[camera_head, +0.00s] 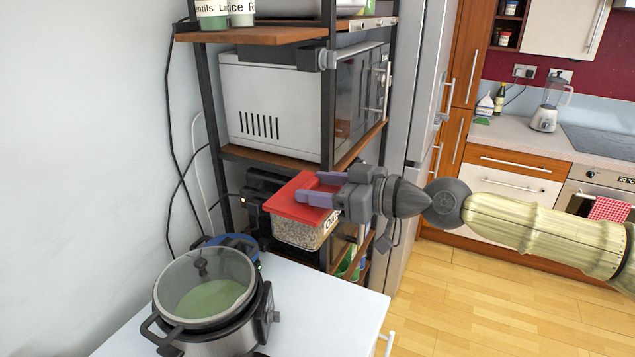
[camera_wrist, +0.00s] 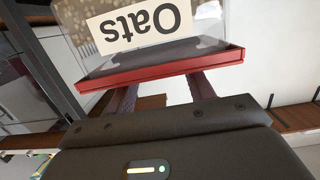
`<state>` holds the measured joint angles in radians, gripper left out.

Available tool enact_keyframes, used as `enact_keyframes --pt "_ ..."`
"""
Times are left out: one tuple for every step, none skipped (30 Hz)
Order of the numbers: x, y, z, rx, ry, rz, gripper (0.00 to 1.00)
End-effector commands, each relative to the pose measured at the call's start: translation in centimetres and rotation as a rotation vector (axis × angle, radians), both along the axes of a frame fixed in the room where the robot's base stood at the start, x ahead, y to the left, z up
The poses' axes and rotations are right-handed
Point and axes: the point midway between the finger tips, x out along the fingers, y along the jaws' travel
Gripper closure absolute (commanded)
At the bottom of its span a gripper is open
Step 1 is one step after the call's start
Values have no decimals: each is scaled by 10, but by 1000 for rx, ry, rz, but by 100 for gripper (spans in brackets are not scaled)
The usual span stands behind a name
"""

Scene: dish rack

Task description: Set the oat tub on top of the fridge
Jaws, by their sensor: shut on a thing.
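The oat tub (camera_head: 297,233) is a clear container of oats with a red lid (camera_head: 296,199) and a white label. My gripper (camera_head: 322,189) is shut on the tub at its lid and holds it in front of the dark shelf rack. In the wrist view the tub (camera_wrist: 205,22) shows its "Oats" label upside down, with the red lid edge (camera_wrist: 165,69) close to my fingers (camera_wrist: 162,97). The fridge (camera_head: 414,100) is the tall grey unit right of the rack; its top is out of view.
A microwave (camera_head: 275,105) sits on the rack (camera_head: 262,157) behind the tub. A pot with a glass lid (camera_head: 207,285) stands on the white counter (camera_head: 325,305) at front left. A blender (camera_head: 548,105) stands on the far worktop. Wooden floor (camera_head: 475,290) is clear.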

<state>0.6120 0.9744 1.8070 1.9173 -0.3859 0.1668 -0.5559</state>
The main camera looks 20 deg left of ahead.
Motion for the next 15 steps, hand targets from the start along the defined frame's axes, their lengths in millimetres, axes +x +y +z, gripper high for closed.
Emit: enact_keyframes --pt "2 -3 -4 0 0 -13 89" --pt "2 -5 -7 -1 0 -20 89" --pt "3 -8 -10 0 -1 -30 89" --pt "3 -9 -12 0 -1 -37 89" --pt "3 -11 -15 0 0 -42 89" --pt "5 -14 -19 -1 -1 -54 89" --pt "6 -17 -24 -2 -1 -68 89" --pt "7 -19 -28 -2 -1 -79 89" --pt "8 -23 -33 -2 -1 -94 89" --pt "9 -26 -37 -2 -1 -105 89" --pt "10 -29 -41 -1 -1 -117 89" --pt "11 -33 -48 -2 -1 -135 89" --pt "13 -37 -54 -3 0 -151 89" --pt "14 -41 -59 -3 -1 -167 89" --pt "15 -45 -66 -3 -1 -185 89"
